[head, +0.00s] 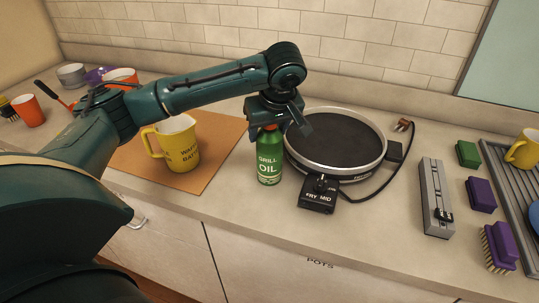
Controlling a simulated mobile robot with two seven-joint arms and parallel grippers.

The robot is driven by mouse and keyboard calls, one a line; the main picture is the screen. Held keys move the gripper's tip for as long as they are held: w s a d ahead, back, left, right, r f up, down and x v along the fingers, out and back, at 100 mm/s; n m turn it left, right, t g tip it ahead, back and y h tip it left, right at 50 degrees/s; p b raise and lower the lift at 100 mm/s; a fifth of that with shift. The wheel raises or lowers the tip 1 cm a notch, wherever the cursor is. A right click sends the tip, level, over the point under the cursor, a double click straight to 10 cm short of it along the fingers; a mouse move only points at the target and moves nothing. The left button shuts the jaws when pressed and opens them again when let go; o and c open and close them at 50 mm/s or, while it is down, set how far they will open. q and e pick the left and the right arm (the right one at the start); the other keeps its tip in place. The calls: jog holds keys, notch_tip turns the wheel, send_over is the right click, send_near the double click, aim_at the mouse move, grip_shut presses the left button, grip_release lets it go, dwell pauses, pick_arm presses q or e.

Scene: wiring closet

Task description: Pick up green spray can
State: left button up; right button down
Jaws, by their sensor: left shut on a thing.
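The green spray can (269,162) is labelled "GRILL OIL" and stands upright on the counter, left of the round black hot plate. My left gripper (270,124) comes down over the can from above and is shut on its upper part, hiding the top. The can's base appears to be at counter level; I cannot tell whether it touches. My right gripper is not in the head view.
A yellow jug (178,146) stands on a brown board (215,160) left of the can. The hot plate (335,143) and its black control box (318,194) are close on the right. A grey sharpener-like block (436,195), sponges and a rack (510,185) lie further right.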

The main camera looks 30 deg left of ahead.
pick_arm(q)
jog(key=c, duration=0.8)
jog(key=shift+r, duration=0.1)
